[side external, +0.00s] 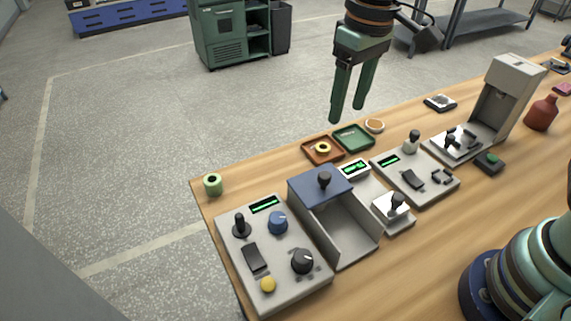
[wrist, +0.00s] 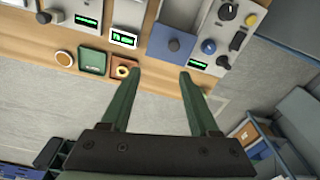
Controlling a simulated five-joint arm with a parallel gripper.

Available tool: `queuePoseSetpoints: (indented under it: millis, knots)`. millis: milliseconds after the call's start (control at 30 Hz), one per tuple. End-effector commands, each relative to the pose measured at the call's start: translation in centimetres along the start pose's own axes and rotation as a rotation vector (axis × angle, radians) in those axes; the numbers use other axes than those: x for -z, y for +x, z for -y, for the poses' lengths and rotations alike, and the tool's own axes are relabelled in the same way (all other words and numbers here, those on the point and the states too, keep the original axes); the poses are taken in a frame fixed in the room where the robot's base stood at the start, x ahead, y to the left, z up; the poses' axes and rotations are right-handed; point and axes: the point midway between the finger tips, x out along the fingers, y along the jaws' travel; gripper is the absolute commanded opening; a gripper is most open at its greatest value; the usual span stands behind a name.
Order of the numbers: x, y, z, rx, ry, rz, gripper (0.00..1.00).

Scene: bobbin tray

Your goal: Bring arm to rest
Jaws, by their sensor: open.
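My gripper (side external: 349,108) has two green fingers held apart with nothing between them. It hangs raised above the far edge of the table, pointing down, over the trays. In the wrist view my gripper (wrist: 156,80) reaches toward the table edge. A brown tray (side external: 309,155) holds a yellow ring-shaped bobbin (side external: 323,148); the bobbin also shows in the wrist view (wrist: 122,72), near the left fingertip. A green tray (side external: 354,139) sits beside the brown one and is also in the wrist view (wrist: 92,60).
A control panel (side external: 281,254) with knobs stands at the left end of the table. Beside it is an open box with a blue top (side external: 308,181). A green spool (side external: 212,185) stands at the table corner. A grey machine (side external: 507,95) and red bottle (side external: 541,114) stand right.

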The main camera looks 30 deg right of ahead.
Motion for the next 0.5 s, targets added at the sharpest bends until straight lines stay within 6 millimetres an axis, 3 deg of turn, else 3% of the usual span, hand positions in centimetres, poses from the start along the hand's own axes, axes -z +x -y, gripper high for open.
queuePoseSetpoints:
  millis: [200,500]
  knots:
    - [-3.1,-2.4,-5.9,-0.002,0.09,-0.165,0.61]
    - [-7.5,-2.9,-11.3,-0.051,0.184,-0.357,0.61]
